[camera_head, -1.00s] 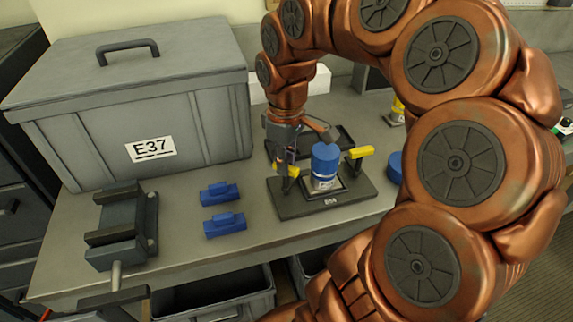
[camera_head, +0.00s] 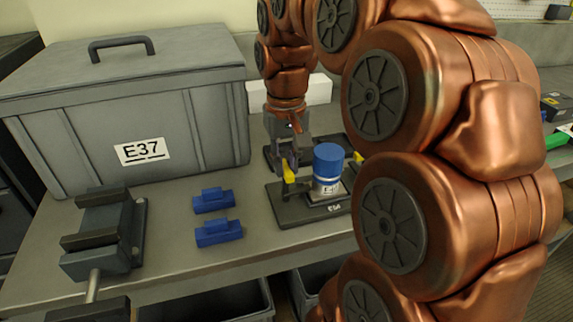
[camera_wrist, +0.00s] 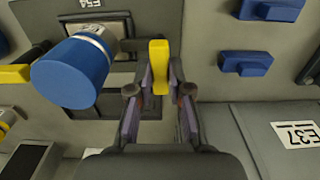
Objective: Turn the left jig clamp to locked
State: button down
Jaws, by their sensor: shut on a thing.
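The left jig clamp (camera_head: 287,172) is a yellow lever on the left side of a dark jig plate (camera_head: 292,216). My gripper (camera_wrist: 160,88) is shut on it. In the wrist view the yellow lever (camera_wrist: 158,62) stands between the two fingers and points away from the wrist. In the head view my gripper (camera_head: 289,160) comes down on it from above and hides part of it. A blue-capped, white-banded cylinder (camera_head: 327,163) stands upright in the middle of the plate. The right yellow clamp (camera_wrist: 14,73) is beside it, mostly hidden by my arm in the head view.
A large grey case marked E37 (camera_head: 195,125) stands at the back left. Two blue blocks (camera_head: 213,201) lie between the plate and a dark vise (camera_head: 105,230). Open bins (camera_head: 215,300) are below the bench edge. My arm covers the right side.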

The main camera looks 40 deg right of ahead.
dwell(0.4)
jog(key=c, duration=1.1)
grip_release()
jog(key=shift+r, duration=3.8)
jog(key=s+a+f+n+p, duration=0.1)
jog(key=s+a+f+p, duration=0.1)
jog(key=s+a+f, duration=0.2)
jog(key=s+a+f+n+g+p, duration=0.1)
jog(key=s+a+f+n+p, duration=0.1)
jog(key=s+a+f, duration=0.3)
jog(key=s+a+f+n+p, duration=0.1)
jog(key=s+a+f+p, duration=0.1)
jog(key=s+a+f, duration=0.2)
jog(key=shift+s+a+f+g+p, duration=0.2)
jog(key=shift+s+a, duration=0.3)
jog(key=shift+s, duration=0.2)
jog(key=shift+s+a+f+g+p, duration=0.2)
jog(key=shift+s+a, duration=0.3)
jog(key=shift+s, duration=0.2)
